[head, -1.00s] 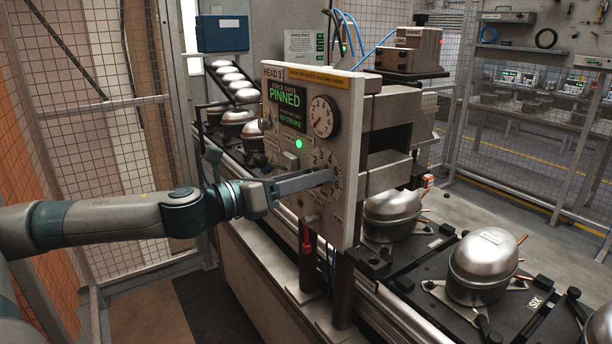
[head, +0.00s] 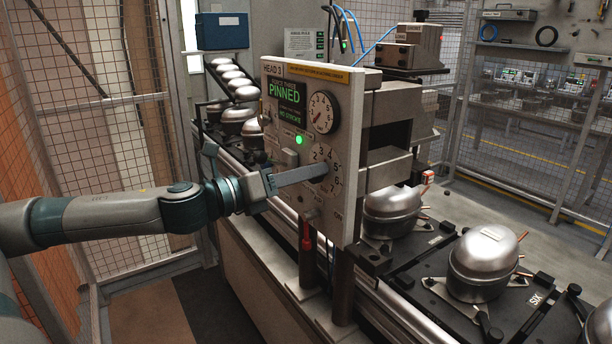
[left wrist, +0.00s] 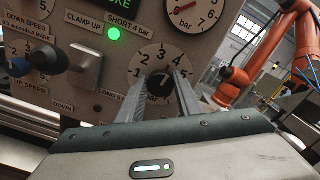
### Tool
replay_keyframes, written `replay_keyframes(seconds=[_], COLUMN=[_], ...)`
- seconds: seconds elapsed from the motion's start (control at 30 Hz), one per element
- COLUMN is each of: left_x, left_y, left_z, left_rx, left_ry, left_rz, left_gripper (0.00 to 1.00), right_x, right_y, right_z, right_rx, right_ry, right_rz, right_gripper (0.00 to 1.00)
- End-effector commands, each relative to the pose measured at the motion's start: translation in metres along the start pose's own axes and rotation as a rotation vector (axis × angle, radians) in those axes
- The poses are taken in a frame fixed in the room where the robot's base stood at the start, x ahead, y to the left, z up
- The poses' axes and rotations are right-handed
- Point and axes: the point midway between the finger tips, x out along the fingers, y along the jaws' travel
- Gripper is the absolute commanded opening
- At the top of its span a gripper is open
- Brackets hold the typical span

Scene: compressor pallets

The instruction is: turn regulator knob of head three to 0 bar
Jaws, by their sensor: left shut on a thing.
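The HEAD 3 panel (head: 275,160) stands upright on the machine in the head view, its green display reading PINNED. The dark regulator knob (left wrist: 159,83) sits on a round numbered dial (left wrist: 151,57) below the green lamp. My left gripper (head: 322,171) reaches the dial from the left, its two fingers shut on the knob, one finger on each side in the left wrist view. The knob's pointer is too small to read. The round gauge (head: 322,112) is above the dial; it is cropped in the left wrist view (left wrist: 190,10). My right gripper is not in view.
A blue knob (left wrist: 45,59) and a grey switch block (left wrist: 84,66) sit left of the dial. Silver compressors (head: 484,264) stand on the line to the right. Mesh fencing (head: 90,130) is at the left.

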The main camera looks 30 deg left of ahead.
Motion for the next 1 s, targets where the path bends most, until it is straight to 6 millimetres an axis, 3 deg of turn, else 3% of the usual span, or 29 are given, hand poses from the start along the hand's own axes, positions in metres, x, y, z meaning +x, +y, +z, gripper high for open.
replay_keyframes(seconds=[0.1,0.27,1.0], left_x=[0.0,0.0,0.0], left_y=[0.002,0.002,0.005], left_z=[-0.001,-0.002,-0.003], left_rx=[-0.094,-0.24,-0.943], left_ry=[-0.001,0.0,-0.001], left_rz=[0.001,0.001,0.0], left_gripper=[0.1,0.1,0.1], right_x=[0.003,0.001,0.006], right_y=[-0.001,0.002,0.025], right_z=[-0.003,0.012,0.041], right_rx=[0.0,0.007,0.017], right_ry=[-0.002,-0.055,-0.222], right_rz=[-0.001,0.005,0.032], right_gripper=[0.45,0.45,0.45])
